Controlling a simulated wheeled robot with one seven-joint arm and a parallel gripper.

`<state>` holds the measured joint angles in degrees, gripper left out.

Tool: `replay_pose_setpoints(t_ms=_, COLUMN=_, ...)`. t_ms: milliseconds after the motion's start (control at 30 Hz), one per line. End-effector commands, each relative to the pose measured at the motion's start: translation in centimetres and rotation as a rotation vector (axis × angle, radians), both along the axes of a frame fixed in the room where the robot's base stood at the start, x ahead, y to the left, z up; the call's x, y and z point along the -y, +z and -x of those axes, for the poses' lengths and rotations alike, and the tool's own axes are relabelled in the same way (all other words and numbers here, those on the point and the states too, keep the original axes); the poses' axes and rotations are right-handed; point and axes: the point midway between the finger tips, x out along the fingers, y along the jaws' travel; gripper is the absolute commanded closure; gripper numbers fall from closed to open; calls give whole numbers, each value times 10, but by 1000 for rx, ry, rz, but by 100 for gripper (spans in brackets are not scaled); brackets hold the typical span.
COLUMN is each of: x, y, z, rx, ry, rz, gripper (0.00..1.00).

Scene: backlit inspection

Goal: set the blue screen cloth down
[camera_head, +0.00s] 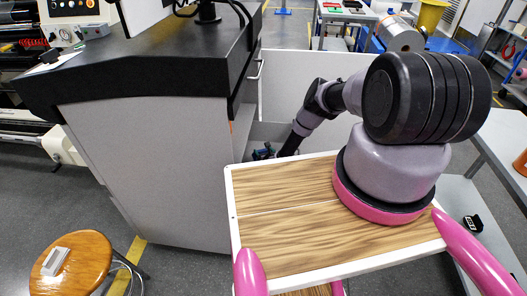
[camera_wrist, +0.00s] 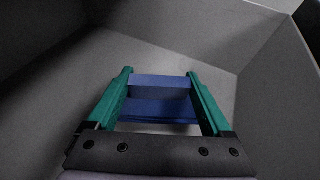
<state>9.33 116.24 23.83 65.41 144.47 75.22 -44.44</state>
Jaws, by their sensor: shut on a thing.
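The blue screen cloth (camera_wrist: 160,108) is a folded blue block between the green fingers of my gripper (camera_wrist: 160,75) in the wrist view. Both fingers press on its sides. Beyond it are the plain grey floor and walls of an enclosed space (camera_wrist: 165,55). I cannot tell whether the cloth touches the floor. In the head view my gripper (camera_head: 264,152) is small and low beside the counter, past the far edge of the wooden-topped tray; the cloth is not clear there.
A grey counter (camera_head: 150,150) with a dark top stands on the left. The white-rimmed tray (camera_head: 290,218) is in front, bare on its left part. A wooden stool (camera_head: 85,270) holds a small pale item (camera_head: 55,261). A side table (camera_head: 490,225) stands at right.

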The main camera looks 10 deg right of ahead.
Motion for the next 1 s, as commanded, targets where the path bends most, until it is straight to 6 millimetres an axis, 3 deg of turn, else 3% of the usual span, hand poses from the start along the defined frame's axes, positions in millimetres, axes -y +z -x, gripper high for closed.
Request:
replay_pose_setpoints(t_ms=33, x=0, y=0, z=0, rx=0, ry=0, rz=0, gripper=8)
replay_pose_setpoints(t_ms=67, x=0, y=0, z=0, rx=0, ry=0, rz=0, gripper=0)
replay_pose_setpoints(t_ms=333, x=0, y=2, z=0, rx=0, ry=0, rz=0, gripper=0)
replay_pose_setpoints(t_ms=500, x=0, y=15, z=2, rx=-1, ry=1, rz=0, gripper=0)
replay_pose_setpoints(t_ms=1000, x=7, y=52, z=96, rx=-1, ry=1, rz=0, gripper=0)
